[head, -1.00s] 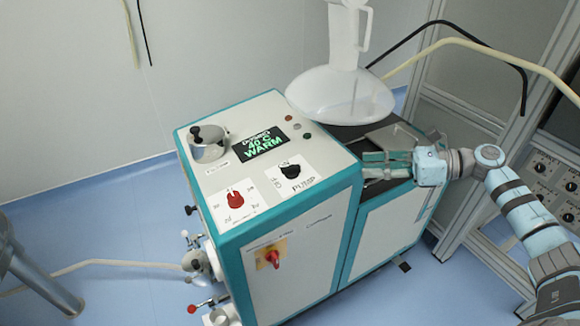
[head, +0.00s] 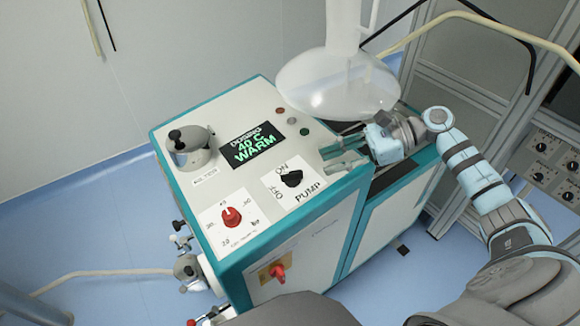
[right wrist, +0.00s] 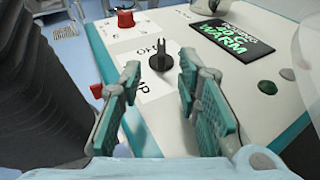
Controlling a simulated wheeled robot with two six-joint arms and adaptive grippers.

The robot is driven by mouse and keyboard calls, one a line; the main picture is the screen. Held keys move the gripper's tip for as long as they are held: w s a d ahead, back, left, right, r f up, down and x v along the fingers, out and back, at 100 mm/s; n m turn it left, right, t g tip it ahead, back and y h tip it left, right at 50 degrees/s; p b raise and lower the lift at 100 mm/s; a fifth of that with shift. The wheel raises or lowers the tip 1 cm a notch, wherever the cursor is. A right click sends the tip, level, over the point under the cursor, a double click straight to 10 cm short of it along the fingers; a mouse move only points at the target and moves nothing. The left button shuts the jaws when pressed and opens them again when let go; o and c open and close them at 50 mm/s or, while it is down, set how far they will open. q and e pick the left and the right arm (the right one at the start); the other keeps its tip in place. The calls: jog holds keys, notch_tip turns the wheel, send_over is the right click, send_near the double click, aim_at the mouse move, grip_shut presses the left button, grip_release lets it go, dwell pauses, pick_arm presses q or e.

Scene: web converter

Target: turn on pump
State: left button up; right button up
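The pump knob (head: 291,178) is a black rotary knob on a white plate marked ON, OFF and PUMP, on the top panel of the white and teal machine (head: 222,195). In the right wrist view the knob (right wrist: 161,59) stands ahead, between and beyond the fingers, not touched. My right gripper (head: 325,162) is open and empty, just right of the knob over the panel's edge. It also shows in the right wrist view (right wrist: 158,85), its two teal-padded fingers apart. My left gripper is not in view.
A red dial (head: 231,217) and a display (head: 254,147) reading "40 C WARM" share the panel. A silver pot-like fitting (head: 188,147) sits at the far left. A translucent vessel (head: 338,85) hangs close above my right gripper. A red switch (head: 277,272) is on the front.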

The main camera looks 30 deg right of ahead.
aim_at(291, 172)
jog(key=x, duration=0.6)
jog(key=p+x, duration=0.1)
jog(key=x, duration=0.2)
jog(key=shift+w+a+f, duration=0.1)
jog(key=shift+w+a, duration=0.15)
jog(key=shift+w, duration=0.15)
jog(key=shift+a+f, duration=0.1)
jog(key=shift+a, duration=0.15)
jog(key=shift+s, duration=0.1)
grip_shut()
